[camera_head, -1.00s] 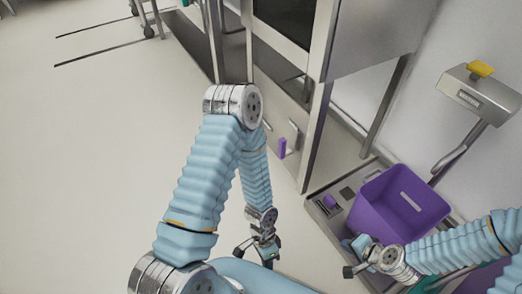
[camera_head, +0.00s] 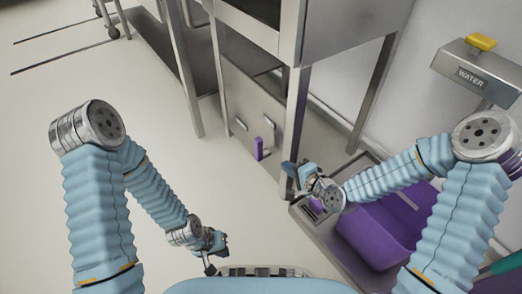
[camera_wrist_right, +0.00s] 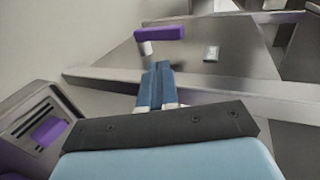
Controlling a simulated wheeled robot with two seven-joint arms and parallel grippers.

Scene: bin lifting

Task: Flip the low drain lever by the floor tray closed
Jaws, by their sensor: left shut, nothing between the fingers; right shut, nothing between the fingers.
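A small purple lever (camera_head: 259,148) stands out from the low metal panel under the cabinet, left of the floor tray (camera_head: 333,238). It looks upright in the head view. The lever also shows in the right wrist view (camera_wrist_right: 158,33), beyond my fingertips, on a pale stub. My right gripper (camera_head: 291,176) is shut and empty, near the cabinet's front leg. In the right wrist view its blue fingers (camera_wrist_right: 157,75) point toward the lever, apart from it. My left gripper (camera_head: 214,252) is shut and empty over the floor at lower left.
The metal cabinet leg (camera_head: 292,130) stands between the panel and the tray. A purple bin (camera_head: 388,232) sits on the tray, partly hidden by my right arm. A small purple pedal-like part (camera_wrist_right: 50,128) is at the tray's near end. Floor on the left is clear.

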